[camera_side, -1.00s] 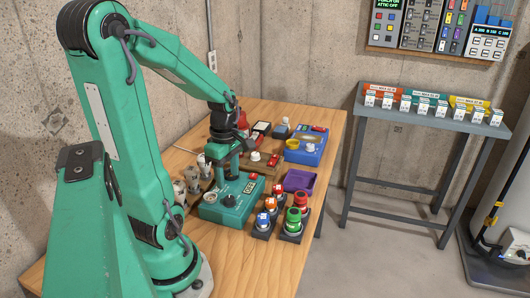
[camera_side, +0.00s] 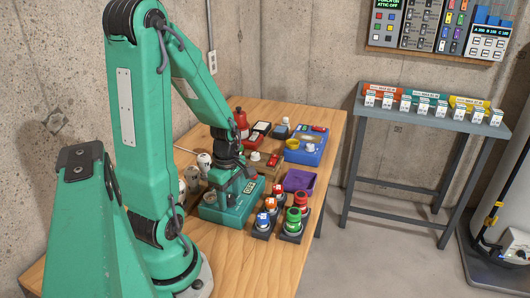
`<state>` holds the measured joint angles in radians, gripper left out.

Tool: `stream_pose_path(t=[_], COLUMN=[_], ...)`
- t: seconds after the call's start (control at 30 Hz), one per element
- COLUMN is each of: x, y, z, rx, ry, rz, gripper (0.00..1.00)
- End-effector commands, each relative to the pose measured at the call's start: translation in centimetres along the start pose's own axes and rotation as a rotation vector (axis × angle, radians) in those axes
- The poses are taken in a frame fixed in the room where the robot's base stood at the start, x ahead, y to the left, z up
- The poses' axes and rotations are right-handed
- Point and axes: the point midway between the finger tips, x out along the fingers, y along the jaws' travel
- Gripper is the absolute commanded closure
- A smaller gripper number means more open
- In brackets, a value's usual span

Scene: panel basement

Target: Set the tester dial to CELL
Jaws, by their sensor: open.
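The teal box with a black dial (camera_side: 226,201), which looks like the tester (camera_side: 240,215), sits on the wooden table, with a small lettered plate (camera_side: 250,187) on top. The lettering is too small to read surely. My gripper (camera_side: 224,193) points down over the left part of this box, its fingers low at the dial. The fingers partly hide the dial, so its setting and any contact cannot be told. My gripper is open.
Red, blue, orange and green knobs (camera_side: 294,215) stand right of the teal box. A purple tray (camera_side: 299,181) and a blue box (camera_side: 306,150) with a white knob lie behind. White bulb-like items (camera_side: 204,161) stand close left. The front of the table (camera_side: 255,265) is clear.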

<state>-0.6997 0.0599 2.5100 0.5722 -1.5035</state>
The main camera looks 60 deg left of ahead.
Motion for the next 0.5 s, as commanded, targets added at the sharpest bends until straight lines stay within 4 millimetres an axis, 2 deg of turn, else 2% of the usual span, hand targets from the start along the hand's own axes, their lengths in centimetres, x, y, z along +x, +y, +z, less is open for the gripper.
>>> stream_pose_path(t=[0.23,0.43,0.47,0.5], x=[0.04,0.02,0.02,0.02], y=[0.00,0.00,0.00,0.00], z=[0.00,0.00,0.00,0.00], rx=[0.000,0.000,0.000,0.000], ry=[0.000,0.000,0.000,0.000], rz=[0.000,0.000,0.000,0.000], gripper=[0.50,0.89,0.94,0.94])
